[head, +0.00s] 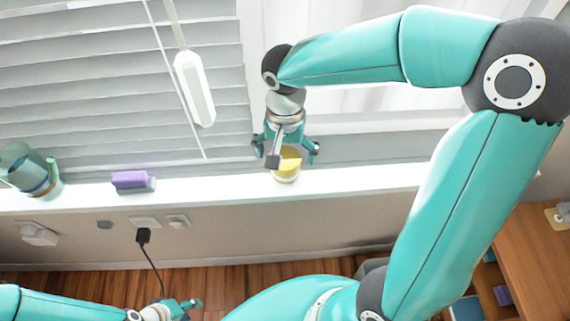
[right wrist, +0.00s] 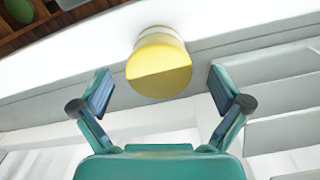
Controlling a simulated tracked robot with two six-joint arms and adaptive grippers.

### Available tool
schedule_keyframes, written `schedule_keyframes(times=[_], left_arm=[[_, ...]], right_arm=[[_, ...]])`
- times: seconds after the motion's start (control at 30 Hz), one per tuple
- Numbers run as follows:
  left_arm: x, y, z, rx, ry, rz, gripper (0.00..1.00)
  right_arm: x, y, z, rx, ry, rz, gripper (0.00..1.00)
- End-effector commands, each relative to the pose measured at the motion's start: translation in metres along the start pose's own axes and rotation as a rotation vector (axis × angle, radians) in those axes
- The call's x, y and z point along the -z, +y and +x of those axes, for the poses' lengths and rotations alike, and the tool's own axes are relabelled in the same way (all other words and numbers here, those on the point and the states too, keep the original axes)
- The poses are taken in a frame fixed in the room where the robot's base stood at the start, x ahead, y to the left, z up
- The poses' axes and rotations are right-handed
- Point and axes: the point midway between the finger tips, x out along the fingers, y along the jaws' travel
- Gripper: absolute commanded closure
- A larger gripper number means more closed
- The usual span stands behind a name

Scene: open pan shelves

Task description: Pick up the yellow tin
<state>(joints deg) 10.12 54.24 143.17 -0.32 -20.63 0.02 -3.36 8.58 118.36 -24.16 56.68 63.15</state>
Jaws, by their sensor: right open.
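The yellow tin (head: 289,161) stands on the white window sill in the head view, partly hidden behind my right gripper. In the right wrist view the tin (right wrist: 159,68) shows its yellow top and a pale lower band. My right gripper (head: 286,149) is open above the tin. In the right wrist view the fingers of my right gripper (right wrist: 158,92) are spread to either side of the tin, with a gap on both sides. My left gripper (head: 185,308) is low at the bottom left of the head view, away from the tin; its jaw state is unclear.
The narrow white sill (head: 220,187) runs below window blinds (head: 90,90). A purple block (head: 130,180) and a teal cup-like object (head: 32,172) stand further left on it. A black plug with a cord (head: 143,236) is in the wall below. A wooden shelf (head: 530,260) is at right.

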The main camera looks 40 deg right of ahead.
Motion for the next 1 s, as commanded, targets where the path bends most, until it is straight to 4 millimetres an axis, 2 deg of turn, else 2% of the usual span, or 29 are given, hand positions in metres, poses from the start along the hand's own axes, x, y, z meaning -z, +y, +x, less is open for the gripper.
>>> schedule_keyframes(times=[0.2, 0.3, 0.57, 0.67, 1.0], left_arm=[[0.000, 0.002, -0.004, 0.000, 0.000, 0.000, 0.60], [0.000, 0.002, -0.005, 0.000, 0.000, 0.000, 0.60], [0.000, 0.002, -0.004, 0.000, 0.000, 0.000, 0.60], [0.000, 0.002, -0.004, 0.000, 0.000, 0.000, 0.60], [0.000, 0.002, -0.004, 0.000, 0.000, 0.000, 0.60]], right_arm=[[0.000, 0.001, 0.031, -0.005, -0.004, -0.001, 0.01], [0.000, 0.001, 0.041, -0.003, -0.002, -0.002, 0.01], [0.000, 0.000, 0.044, -0.001, -0.001, -0.002, 0.01], [0.000, 0.000, 0.044, -0.001, 0.000, -0.002, 0.14], [0.000, 0.000, 0.044, -0.001, 0.000, -0.002, 0.71]])
